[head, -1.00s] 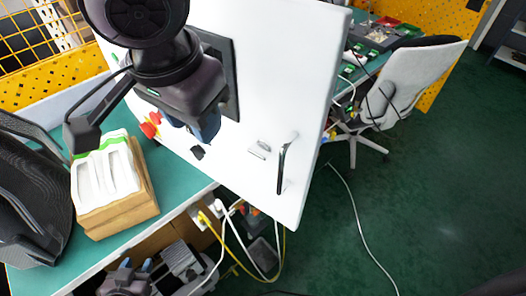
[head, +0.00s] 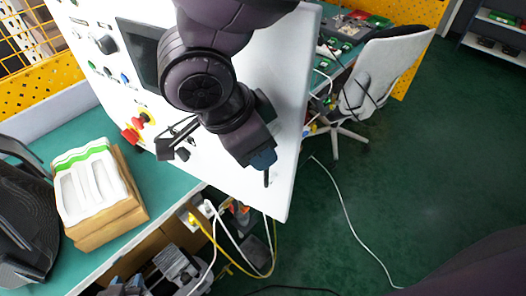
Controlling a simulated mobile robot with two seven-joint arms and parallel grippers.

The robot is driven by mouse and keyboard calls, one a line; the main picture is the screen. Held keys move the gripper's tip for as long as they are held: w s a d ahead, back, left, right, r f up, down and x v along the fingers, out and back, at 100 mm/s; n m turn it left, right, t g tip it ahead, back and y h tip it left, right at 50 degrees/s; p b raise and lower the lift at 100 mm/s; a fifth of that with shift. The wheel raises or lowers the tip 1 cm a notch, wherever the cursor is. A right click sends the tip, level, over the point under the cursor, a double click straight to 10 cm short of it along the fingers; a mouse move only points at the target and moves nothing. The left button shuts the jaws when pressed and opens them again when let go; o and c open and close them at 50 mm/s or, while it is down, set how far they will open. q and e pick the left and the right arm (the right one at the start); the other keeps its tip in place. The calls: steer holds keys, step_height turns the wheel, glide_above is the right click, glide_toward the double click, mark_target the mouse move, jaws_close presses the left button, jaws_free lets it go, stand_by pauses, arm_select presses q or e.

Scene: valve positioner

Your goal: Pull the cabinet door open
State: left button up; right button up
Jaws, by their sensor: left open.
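The white cabinet door (head: 285,75) stands tilted across the middle of the head view. A dark bar handle (head: 267,180) is near its lower right corner; only its lower end shows. My right gripper (head: 263,160) comes down from the top and lies over the handle, hiding most of it. Its bluish fingertip is at the handle, but whether the fingers are closed around it is hidden. The door looks closed.
A green table (head: 165,190) on the left bears a stack with a white tray (head: 92,185). The door front carries a red button (head: 131,136) and a dark screen (head: 138,52). White and yellow cables hang below. A chair (head: 385,75) stands right; green floor is open there.

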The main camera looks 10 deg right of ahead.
steer(key=shift+x, duration=1.55)
jaws_close()
